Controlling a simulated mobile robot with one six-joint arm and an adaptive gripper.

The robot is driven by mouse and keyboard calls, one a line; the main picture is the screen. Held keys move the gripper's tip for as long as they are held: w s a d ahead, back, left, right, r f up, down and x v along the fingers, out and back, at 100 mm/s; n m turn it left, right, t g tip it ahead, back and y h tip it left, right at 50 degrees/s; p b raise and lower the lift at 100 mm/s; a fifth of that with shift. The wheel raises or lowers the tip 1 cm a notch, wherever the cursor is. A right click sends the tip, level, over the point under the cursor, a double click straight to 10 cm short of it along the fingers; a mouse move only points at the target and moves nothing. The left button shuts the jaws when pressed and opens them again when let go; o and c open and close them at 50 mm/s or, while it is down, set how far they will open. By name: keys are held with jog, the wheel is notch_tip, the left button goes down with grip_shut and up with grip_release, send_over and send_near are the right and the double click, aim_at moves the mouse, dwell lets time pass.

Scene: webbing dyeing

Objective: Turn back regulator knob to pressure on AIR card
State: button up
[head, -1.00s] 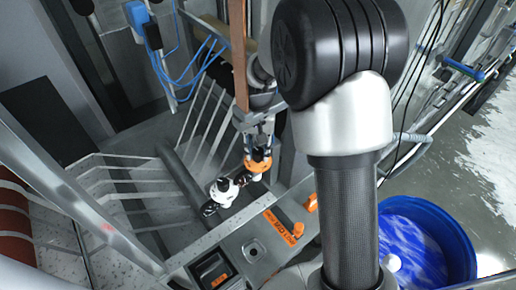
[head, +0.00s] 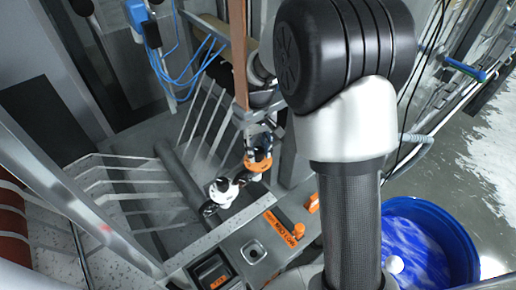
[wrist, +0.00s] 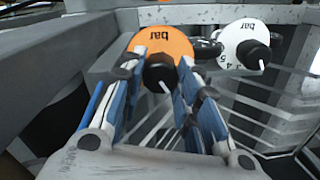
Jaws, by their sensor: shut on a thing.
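An orange dial plate marked "bar" (wrist: 165,42) stands behind a black regulator knob (wrist: 160,73) in the wrist view. My gripper (wrist: 163,88) has its blue-padded fingers on either side of this knob and is shut on it. A white dial (wrist: 240,38) with a black knob and digits near 4 and 5 stands to the right, apart from the fingers. In the head view the orange dial (head: 258,163) lies just below my gripper (head: 258,150), with the white dial (head: 222,190) to its lower left. I cannot make out an AIR card or the pressure set.
A grey panel (head: 240,240) with an orange label (head: 284,228) lies below the dials. A blue drum (head: 425,235) stands at lower right. Metal railings (head: 120,190) run at left, and blue cables (head: 185,75) hang above.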

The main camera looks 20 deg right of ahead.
aim_at(258, 150)
dwell(0.4)
jog(key=o, duration=1.1)
jog(key=shift+r, duration=0.15)
notch_tip(258, 150, up, 12)
jog(key=shift+f, duration=0.1)
